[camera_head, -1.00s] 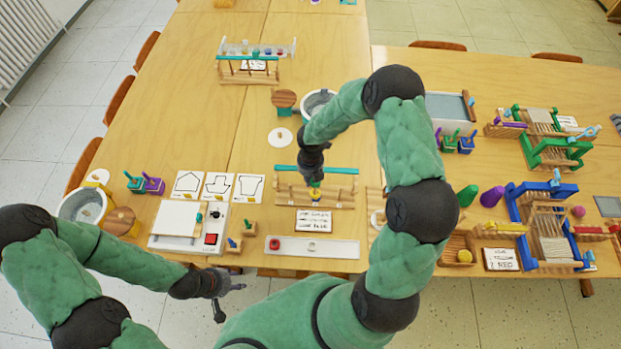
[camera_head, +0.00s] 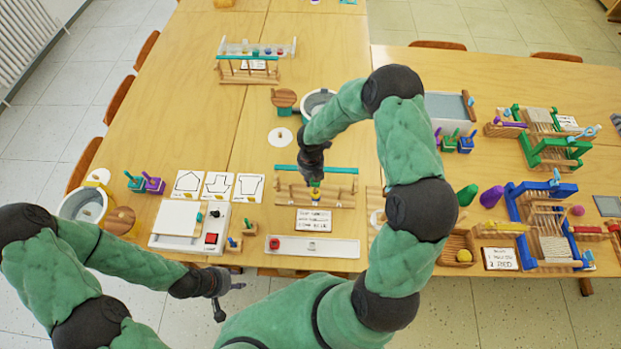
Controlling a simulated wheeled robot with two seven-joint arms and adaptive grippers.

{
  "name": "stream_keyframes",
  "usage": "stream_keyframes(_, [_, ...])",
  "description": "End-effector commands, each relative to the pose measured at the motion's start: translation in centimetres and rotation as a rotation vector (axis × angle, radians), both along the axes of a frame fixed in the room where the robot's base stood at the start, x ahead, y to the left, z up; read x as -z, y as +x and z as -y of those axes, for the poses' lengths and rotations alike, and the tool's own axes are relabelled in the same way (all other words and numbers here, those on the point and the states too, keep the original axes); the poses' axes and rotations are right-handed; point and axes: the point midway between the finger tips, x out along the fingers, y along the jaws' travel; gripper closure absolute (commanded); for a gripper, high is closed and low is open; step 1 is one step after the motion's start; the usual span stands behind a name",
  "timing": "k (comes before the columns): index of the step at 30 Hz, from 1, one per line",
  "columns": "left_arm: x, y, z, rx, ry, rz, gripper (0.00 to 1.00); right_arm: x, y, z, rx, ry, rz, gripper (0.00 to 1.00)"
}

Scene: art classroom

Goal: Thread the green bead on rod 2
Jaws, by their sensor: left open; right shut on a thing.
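A wooden rack (camera_head: 337,199) with a teal bar (camera_head: 342,170) along its back stands in the middle of the table. My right gripper (camera_head: 315,180) reaches down over the middle of this rack from above. It is shut on a tiny green thing, seemingly the green bead (camera_head: 315,184). A small yellow spot shows just below it. The rods are too small and too covered by my gripper to tell their numbers, or whether the bead is around one. My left gripper (camera_head: 226,289) is open and empty, off the table's front edge, away from the rack.
A lettered card (camera_head: 314,219) lies in front of the rack, and a white strip (camera_head: 340,248) with a red button lies nearer me. A white box (camera_head: 176,218) stands to the left. Several coloured frames, such as the blue one (camera_head: 513,205), stand at right.

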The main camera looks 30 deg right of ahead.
Motion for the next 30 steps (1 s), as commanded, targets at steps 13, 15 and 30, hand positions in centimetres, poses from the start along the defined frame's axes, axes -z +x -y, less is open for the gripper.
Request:
stream_keyframes(13, [0.34,0.0,0.0,0.0,0.0,0.0,0.6,0.69,0.01,0.02,0.0,0.0,0.0,1.0])
stream_keyframes(15, [0.4,0.01,0.0,0.0,0.0,0.0,0.6,0.83,0.02,0.02,0.0,0.0,0.0,1.0])
stream_keyframes(30, [0.37,0.0,0.01,0.0,0.0,0.0,0.6,0.87,0.02,0.01,0.0,0.0,0.0,1.0])
